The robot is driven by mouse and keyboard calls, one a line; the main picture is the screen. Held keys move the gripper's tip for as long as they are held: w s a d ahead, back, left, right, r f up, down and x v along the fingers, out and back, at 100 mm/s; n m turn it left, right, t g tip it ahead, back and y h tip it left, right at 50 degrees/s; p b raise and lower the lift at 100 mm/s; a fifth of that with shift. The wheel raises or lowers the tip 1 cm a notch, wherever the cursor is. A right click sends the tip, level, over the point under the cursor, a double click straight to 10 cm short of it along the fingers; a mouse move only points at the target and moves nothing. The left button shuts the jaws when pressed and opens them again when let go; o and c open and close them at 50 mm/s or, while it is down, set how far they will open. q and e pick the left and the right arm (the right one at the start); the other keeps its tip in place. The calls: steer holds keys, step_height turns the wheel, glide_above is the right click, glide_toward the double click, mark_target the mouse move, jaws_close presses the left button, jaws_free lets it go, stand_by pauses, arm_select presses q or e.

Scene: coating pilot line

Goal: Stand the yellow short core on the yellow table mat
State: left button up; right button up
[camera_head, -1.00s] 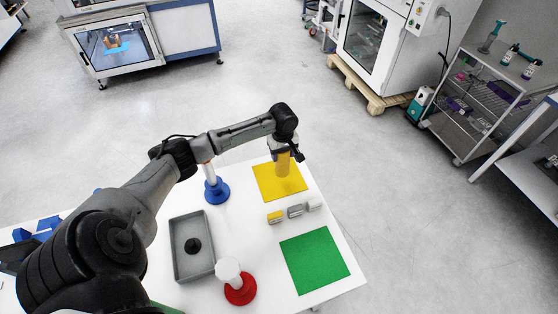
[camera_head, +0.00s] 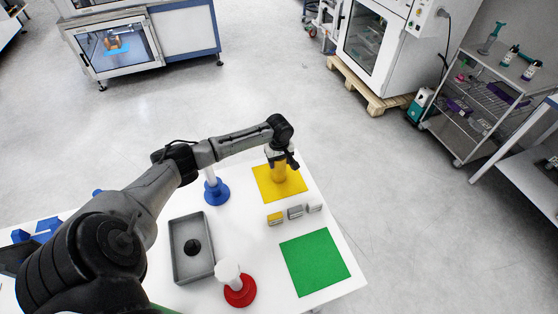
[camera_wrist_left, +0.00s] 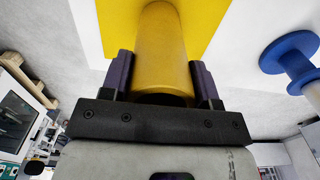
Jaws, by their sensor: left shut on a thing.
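The yellow short core (camera_head: 278,174) is an upright cylinder over the yellow table mat (camera_head: 294,187). My left gripper (camera_head: 277,163) is above it, shut on the core from the top. In the left wrist view the core (camera_wrist_left: 162,50) lies between the two dark fingers (camera_wrist_left: 160,82), and the mat (camera_wrist_left: 213,12) shows behind its far end. The core's lower end is at or very near the mat; I cannot tell if it touches. My right gripper is not in view.
A blue-based spool (camera_head: 217,191) stands left of the mat. Small yellow and grey blocks (camera_head: 294,212) sit in front of it, then a green mat (camera_head: 314,261). A grey tray (camera_head: 177,262) holds a black knob. A red-based white post (camera_head: 240,290) stands near the front.

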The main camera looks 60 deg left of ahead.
arm_select(q)
steer(key=shift+f, duration=0.1)
steer(key=o, duration=0.9)
steer(key=shift+o, duration=0.2)
step_height(320, 180, up, 12)
steer(key=shift+p, duration=0.45)
